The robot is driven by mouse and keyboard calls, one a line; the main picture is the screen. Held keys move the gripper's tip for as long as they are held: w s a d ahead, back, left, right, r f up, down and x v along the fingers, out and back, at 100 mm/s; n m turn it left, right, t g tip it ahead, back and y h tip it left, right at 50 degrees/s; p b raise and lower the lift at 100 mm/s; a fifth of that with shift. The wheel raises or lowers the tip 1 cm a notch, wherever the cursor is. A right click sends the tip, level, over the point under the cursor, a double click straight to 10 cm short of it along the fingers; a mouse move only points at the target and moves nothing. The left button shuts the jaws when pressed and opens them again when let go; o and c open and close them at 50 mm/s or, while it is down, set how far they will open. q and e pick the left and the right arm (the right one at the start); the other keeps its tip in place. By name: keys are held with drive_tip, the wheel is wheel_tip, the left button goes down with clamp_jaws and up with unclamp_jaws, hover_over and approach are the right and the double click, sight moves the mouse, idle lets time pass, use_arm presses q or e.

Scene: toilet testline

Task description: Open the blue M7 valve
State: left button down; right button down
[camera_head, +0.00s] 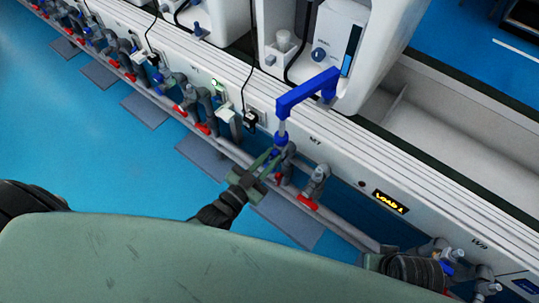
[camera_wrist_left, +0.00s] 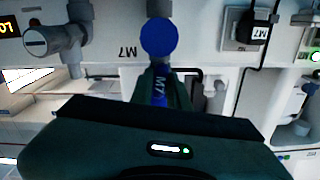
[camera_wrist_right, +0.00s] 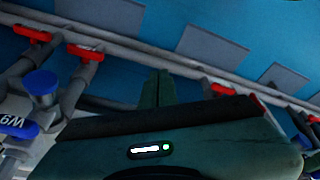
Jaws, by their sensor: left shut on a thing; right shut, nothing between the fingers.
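My right gripper (camera_head: 372,262) is at the lower right in the head view, apart from the M7 valve. In the right wrist view its fingers (camera_wrist_right: 157,88) are shut and empty.
A blue angled pipe (camera_head: 308,90) rises above the valve to a white toilet unit (camera_head: 340,40). Grey pipes with red handles (camera_head: 308,203) run along the bench front. A W9 valve (camera_wrist_right: 18,124) and a blue knob (camera_wrist_right: 41,82) are left of my right gripper. Blue floor (camera_head: 90,130) lies clear on the left.

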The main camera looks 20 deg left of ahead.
use_arm(q)
drive_tip(key=shift+n, duration=1.1)
use_arm(e)
drive_tip(key=shift+s+x, duration=0.15)
drive_tip(key=shift+x, duration=0.5)
drive_tip(key=shift+s+x, duration=0.1)
drive_tip(key=shift+x, duration=0.55)
drive_tip(key=shift+f, duration=0.1)
use_arm(q)
drive_tip(key=c, duration=1.4)
unclamp_jaws()
drive_tip(key=shift+o, duration=0.2)
